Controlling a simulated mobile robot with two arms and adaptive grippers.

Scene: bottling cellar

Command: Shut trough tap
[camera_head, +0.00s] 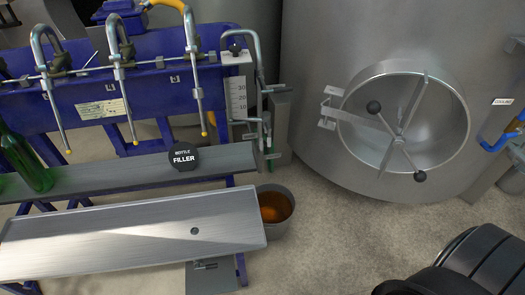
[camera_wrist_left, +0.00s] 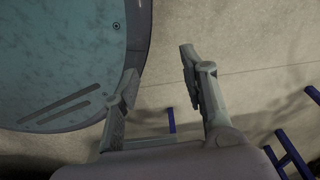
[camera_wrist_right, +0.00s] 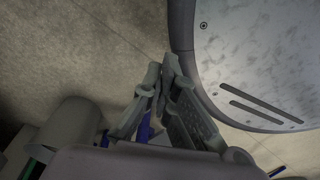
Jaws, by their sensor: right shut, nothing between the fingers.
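A long metal trough (camera_head: 130,240) with a small drain hole lies at the lower left in the head view. Pipework with small levers (camera_head: 264,143) stands at the right end of the bottle filler (camera_head: 90,90). I cannot tell for sure which fitting is the trough tap, or whether it is open. Neither gripper shows in the head view. My left gripper (camera_wrist_left: 160,75) is open and empty above the floor in the left wrist view. My right gripper (camera_wrist_right: 163,70) is shut and empty, its fingertips together above the floor in the right wrist view.
A grey bucket (camera_head: 284,208) with amber liquid stands by the trough's right end. A green bottle (camera_head: 27,165) stands on the shelf (camera_head: 120,175). A big steel tank (camera_head: 310,60) with a round hatch fills the upper right. The floor (camera_head: 335,235) between is clear.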

